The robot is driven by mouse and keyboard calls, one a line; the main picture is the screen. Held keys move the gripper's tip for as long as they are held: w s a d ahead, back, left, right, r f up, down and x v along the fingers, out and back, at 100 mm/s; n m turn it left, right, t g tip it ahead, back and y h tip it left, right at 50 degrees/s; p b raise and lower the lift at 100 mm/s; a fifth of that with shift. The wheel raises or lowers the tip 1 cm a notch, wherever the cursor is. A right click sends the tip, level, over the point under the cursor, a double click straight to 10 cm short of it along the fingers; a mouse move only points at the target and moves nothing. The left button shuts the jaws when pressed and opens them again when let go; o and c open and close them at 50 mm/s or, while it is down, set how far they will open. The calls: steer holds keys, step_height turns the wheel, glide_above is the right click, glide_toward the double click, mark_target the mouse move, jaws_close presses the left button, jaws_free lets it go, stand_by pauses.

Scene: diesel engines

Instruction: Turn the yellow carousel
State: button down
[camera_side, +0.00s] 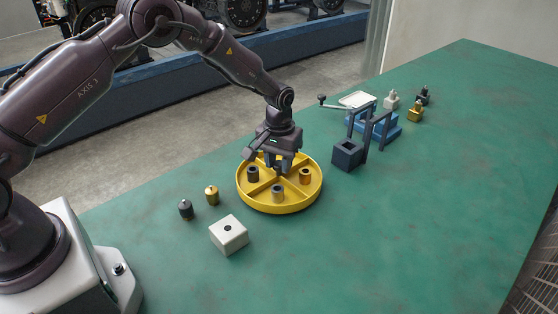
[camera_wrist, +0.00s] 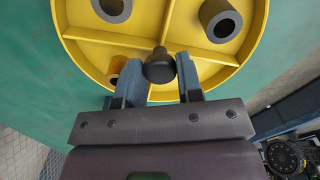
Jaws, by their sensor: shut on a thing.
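The yellow carousel (camera_side: 296,207) is a round, low-walled tray on the green table, split by ribs into compartments. Its compartments hold a dark cylinder (camera_side: 253,174), a grey cylinder (camera_side: 277,193) and a copper-brown cylinder (camera_side: 305,176). In the wrist view the carousel (camera_wrist: 190,70) fills the upper middle. My gripper (camera_side: 278,168) is over the carousel's centre, pointing down. The knob's lower part is hidden.
A white block (camera_side: 228,235) and two small weights, dark (camera_side: 186,209) and brass (camera_side: 212,195), stand left of the carousel. A dark square box (camera_side: 348,155) and a blue frame (camera_side: 376,125) stand to the right. The table's right front is clear.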

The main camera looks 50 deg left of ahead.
mark_target(279, 163)
steer(key=shift+n, duration=4.6)
steer(key=shift+r+n, duration=0.1)
steer(key=shift+n, duration=4.4)
steer(key=c, duration=0.8)
jaws_free()
step_height(279, 163, up, 13)
steer(key=shift+f, duration=0.1)
